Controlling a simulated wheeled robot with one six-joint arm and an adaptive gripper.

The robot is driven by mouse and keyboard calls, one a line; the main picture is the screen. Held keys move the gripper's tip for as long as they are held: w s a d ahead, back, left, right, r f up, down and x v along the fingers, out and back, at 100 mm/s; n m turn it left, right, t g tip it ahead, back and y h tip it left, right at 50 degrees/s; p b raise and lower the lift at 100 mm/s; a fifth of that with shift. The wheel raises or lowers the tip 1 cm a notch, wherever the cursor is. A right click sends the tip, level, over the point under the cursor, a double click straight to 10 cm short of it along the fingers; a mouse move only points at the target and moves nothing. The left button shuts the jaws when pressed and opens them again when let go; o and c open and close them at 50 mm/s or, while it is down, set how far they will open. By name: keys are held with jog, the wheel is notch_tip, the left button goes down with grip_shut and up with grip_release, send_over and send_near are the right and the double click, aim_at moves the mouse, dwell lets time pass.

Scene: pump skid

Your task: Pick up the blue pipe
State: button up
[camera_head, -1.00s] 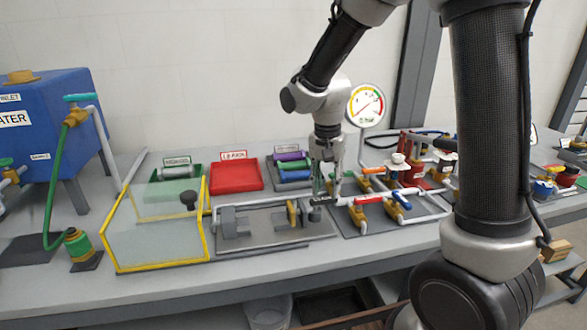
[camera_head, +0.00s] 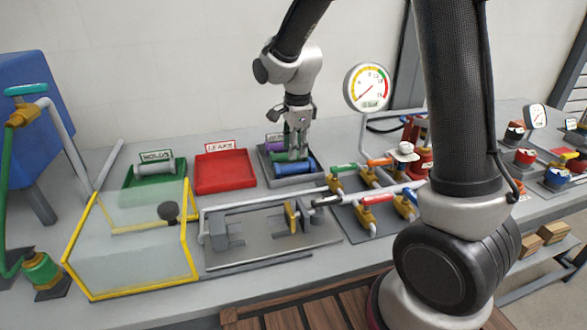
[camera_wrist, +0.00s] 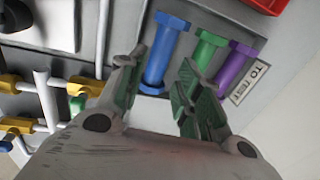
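The blue pipe (camera_head: 294,166) lies at the front of a grey tray (camera_head: 306,181) labelled "TO TEST". In the wrist view the blue pipe (camera_wrist: 162,52) has wider ends and lies between the lines of my two fingers. My gripper (camera_wrist: 152,85) is open, its green-padded fingers apart, with nothing between the pads but a view of the pipe. In the head view my gripper (camera_head: 292,152) points down over the tray, just above or at the pipe; contact cannot be told. A green pipe (camera_wrist: 205,52) and a purple pipe (camera_wrist: 236,66) lie beside the blue one.
A red tray (camera_head: 224,184) marked "LEAKS" is empty. A green tray (camera_head: 140,182) marked "HOLDS" has a grey pipe (camera_head: 155,168) in it. A yellow-framed clear guard (camera_head: 188,240) and a clamp fixture (camera_head: 270,256) stand in front. Valves (camera_head: 372,198) and pipework stand right of the tray.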

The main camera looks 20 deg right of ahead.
aim_at(293, 165)
jog(key=f, duration=0.2)
jog(key=w+f, duration=0.1)
jog(key=f, duration=0.4)
jog(key=shift+w+f, duration=0.15)
jog(key=shift+f, duration=0.25)
grip_shut()
